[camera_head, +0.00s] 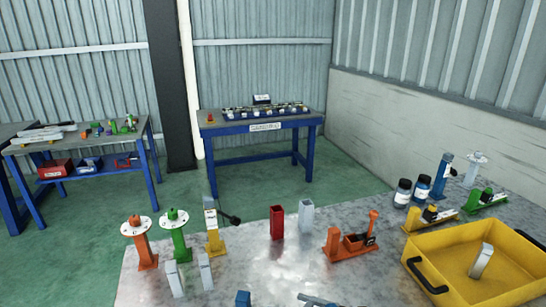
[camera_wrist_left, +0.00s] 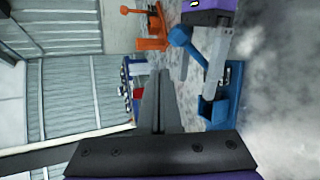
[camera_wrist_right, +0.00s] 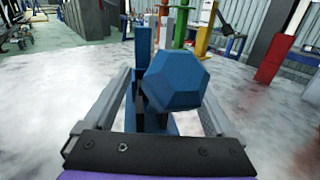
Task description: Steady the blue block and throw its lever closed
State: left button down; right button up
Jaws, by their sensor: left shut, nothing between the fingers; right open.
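The blue block (camera_wrist_left: 219,108) stands on the metal table in the left wrist view, its lever raised and leaning away from the block's post, with a blue faceted knob (camera_wrist_right: 184,80) at the end. In the right wrist view my right gripper (camera_wrist_right: 165,88) is open, with the knob and lever between its fingers; I cannot tell whether they touch. The base is partly hidden behind the knob. My left gripper (camera_wrist_left: 161,75) is shut and empty, beside the block and apart from it.
An orange lever block (camera_head: 351,243) stands farther back, and a yellow tray (camera_head: 425,250) lies at the right. Red (camera_head: 277,222) and grey (camera_head: 306,216) uprights stand mid-table. Orange (camera_head: 143,246) and green (camera_head: 178,240) stands are at the left. Clear tabletop lies between.

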jog(key=shift+b+v, duration=0.4)
jog(key=shift+v, duration=2.45)
jog(key=shift+o, duration=0.8)
jog(key=v, duration=1.2)
jog(key=shift+w, duration=0.1)
jog(key=shift+f, duration=0.1)
